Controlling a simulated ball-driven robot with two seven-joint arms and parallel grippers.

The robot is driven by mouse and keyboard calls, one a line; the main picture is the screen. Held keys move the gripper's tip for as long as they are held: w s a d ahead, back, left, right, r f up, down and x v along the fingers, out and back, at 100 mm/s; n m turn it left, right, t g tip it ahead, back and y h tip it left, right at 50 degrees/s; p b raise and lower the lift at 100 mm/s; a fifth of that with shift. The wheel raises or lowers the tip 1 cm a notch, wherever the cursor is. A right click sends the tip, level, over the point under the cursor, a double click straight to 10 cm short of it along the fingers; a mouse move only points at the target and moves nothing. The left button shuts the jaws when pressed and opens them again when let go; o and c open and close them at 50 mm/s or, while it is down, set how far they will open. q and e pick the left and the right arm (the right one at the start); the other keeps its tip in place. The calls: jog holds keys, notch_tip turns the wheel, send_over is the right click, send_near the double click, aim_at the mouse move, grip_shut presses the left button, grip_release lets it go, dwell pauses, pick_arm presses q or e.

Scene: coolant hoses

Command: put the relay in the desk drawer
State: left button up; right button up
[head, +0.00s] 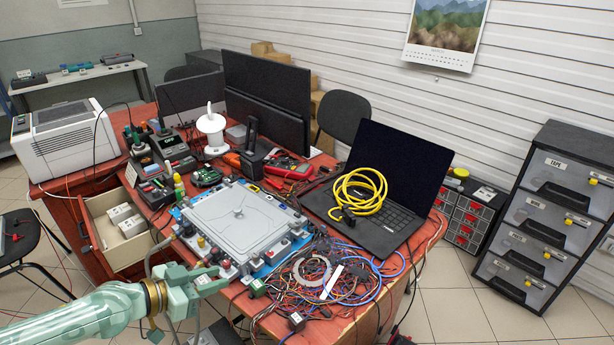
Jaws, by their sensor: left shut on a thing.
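My left gripper (213,281) reaches in from the lower left, at the front left corner of the grey-lidded unit on the desk. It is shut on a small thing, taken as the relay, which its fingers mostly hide. The desk drawer (90,222) is pulled out at the left of the red desk. It is open at the top and holds white boxes (126,219). The drawer lies up and left of my gripper, apart from it. My right gripper is not in view.
The grey-lidded unit (240,216) stands mid-desk. Tangled cables (310,288), with small dark blocks (258,287) among them, cover the front. A laptop (385,185) with a yellow hose (359,191) stands right. A white printer (66,142) stands behind the drawer.

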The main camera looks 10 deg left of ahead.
pick_arm(q)
jog(key=shift+s+d+f+g, duration=0.2)
jog(key=shift+s+f+g, duration=0.1)
jog(key=shift+s+f, duration=0.25)
jog(key=s+d+r+m+g+h, duration=0.1)
jog(key=s+d+r, duration=0.2)
jog(key=r, duration=0.3)
jog(key=s+d+r+m+g+h, duration=0.1)
jog(key=s+d+r+m, duration=0.1)
jog(key=s+r, duration=0.3)
jog(key=shift+d+r+h, duration=0.3)
jog(key=shift+d+r, duration=0.3)
jog(key=shift+r, duration=0.5)
